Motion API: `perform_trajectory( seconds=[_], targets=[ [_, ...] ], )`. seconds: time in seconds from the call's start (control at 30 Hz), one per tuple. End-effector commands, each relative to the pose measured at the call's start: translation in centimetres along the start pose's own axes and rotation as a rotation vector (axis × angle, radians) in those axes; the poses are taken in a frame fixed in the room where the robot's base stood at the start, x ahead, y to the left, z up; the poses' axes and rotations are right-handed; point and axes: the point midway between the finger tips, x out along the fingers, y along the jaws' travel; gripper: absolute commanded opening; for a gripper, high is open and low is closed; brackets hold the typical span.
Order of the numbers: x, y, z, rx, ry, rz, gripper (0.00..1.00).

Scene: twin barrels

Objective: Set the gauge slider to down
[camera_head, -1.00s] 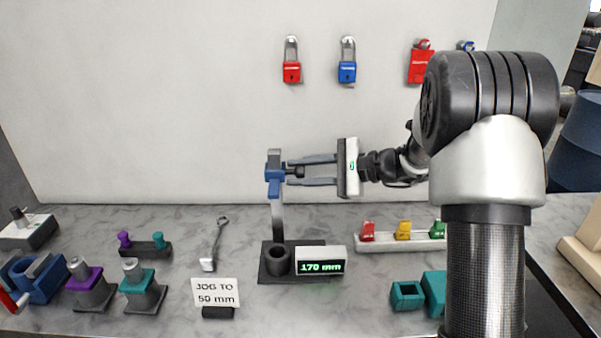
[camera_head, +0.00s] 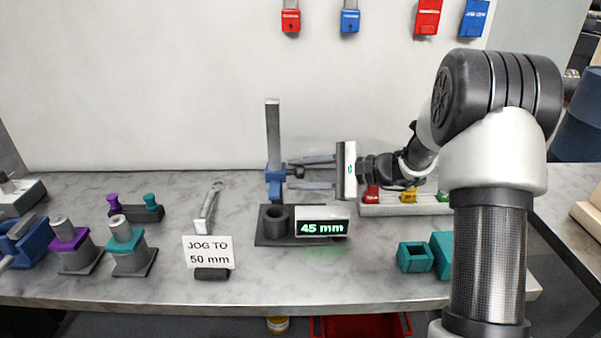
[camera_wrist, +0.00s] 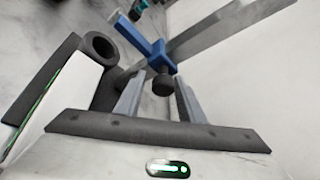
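The gauge slider (camera_head: 275,176) is a blue carriage on an upright grey rail (camera_head: 273,128). It sits low on the rail, above the dark base (camera_head: 264,239). A black knob (camera_head: 297,172) sticks out of its right side. The gauge display (camera_head: 322,228) reads 45 mm in green. My gripper (camera_head: 304,173) comes from the right, with one finger above the knob and one below, and gaps showing. In the wrist view, the knob (camera_wrist: 162,85) lies between the two spread fingertips, and the blue slider (camera_wrist: 143,36) is beyond it.
A sign (camera_head: 208,252) reads "JOG TO 50 mm". A dark cup (camera_head: 276,220) stands on the base beside the rail.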

Motion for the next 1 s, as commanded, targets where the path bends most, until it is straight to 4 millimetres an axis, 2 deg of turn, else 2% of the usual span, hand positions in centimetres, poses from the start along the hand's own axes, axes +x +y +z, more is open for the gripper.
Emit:
perform_trajectory(
  seconds=[0.33, 0.47, 0.57, 1.0],
  targets=[
    [-0.1, -0.1, 0.0, -0.005, 0.001, -0.001, 0.43],
    [-1.2, -0.2, 0.0, -0.005, 0.003, -0.002, 0.43],
    [-2.9, -0.3, 0.1, -0.006, 0.003, -0.003, 0.43],
    [-13.5, -0.2, 0.0, -0.004, 0.003, -0.003, 0.43]
  ],
)
